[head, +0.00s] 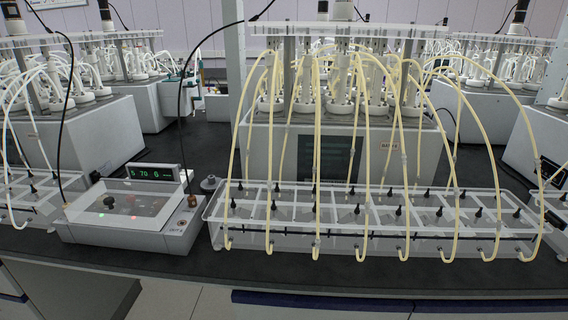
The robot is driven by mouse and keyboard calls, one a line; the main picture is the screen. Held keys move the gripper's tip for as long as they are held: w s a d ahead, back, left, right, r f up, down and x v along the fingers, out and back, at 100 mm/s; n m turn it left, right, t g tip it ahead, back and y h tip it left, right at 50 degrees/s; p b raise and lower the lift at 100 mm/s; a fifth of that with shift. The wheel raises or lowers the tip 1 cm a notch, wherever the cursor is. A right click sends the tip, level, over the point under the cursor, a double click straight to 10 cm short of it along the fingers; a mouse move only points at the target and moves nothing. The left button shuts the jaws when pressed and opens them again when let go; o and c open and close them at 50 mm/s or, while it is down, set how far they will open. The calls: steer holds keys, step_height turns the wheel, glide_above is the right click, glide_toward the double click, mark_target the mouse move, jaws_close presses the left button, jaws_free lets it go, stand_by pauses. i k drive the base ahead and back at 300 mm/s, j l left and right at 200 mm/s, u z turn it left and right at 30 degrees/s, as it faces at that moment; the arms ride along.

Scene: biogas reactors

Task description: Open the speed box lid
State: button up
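The speed box (125,238) is a low white-grey box on the dark bench at left. Its top panel carries a black knob and small red and green lights. A clear lid (130,205) appears to lie over this panel; its exact edges are hard to make out. A small brass-coloured fitting (192,201) is at the right rear corner. My gripper is not in view.
A clear water-bath tray (285,250) with several cream tubes stands just right of the box. Another tubed tray (30,208) is close on its left.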

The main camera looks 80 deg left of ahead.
mark_target(76, 212)
steer(key=u, duration=3.35)
